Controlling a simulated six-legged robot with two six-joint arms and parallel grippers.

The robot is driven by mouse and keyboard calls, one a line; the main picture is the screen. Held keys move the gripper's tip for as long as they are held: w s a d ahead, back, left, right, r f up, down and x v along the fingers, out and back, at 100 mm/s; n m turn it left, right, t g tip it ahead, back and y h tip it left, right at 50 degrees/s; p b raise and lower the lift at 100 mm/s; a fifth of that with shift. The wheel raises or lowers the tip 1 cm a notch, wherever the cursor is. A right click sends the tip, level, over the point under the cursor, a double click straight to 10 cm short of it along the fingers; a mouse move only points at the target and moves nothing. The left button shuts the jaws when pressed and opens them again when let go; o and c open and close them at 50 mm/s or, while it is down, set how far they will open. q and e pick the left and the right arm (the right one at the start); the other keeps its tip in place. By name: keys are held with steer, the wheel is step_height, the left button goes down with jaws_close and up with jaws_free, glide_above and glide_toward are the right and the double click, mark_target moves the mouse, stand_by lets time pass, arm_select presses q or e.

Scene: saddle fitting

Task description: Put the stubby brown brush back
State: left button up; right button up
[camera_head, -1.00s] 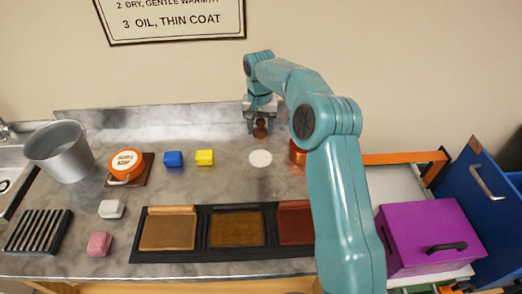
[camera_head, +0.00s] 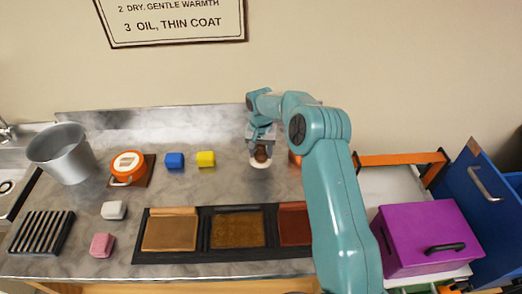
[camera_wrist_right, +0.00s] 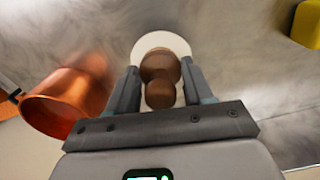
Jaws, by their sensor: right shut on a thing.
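In the right wrist view the brush (camera_wrist_right: 160,78) shows as brown rounded shapes between the two fingers of the gripper (camera_wrist_right: 160,82). My left gripper is not in view.
A copper pot (camera_wrist_right: 68,103) stands close beside the gripper, mostly hidden by my arm in the head view. Yellow (camera_head: 206,159) and blue (camera_head: 174,160) blocks lie to the left. A black tray (camera_head: 190,257) with leather-like panels lies in front. A purple box (camera_head: 430,230) is at right.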

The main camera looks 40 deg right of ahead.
mark_target(261, 146)
steer(key=o, duration=1)
steer(key=shift+w+f, duration=0.15)
steer(key=shift+f, duration=0.05)
steer(key=shift+r, duration=0.1)
steer(key=shift+r, duration=0.1)
steer(key=shift+r, duration=0.25)
step_height(261, 146, up, 11)
steer(key=shift+f+b, duration=0.1)
steer(key=shift+b, duration=0.6)
steer(key=shift+r, duration=0.45)
steer(key=shift+f, duration=0.1)
steer(key=shift+s+a, duration=0.1)
steer(key=shift+s, duration=0.1)
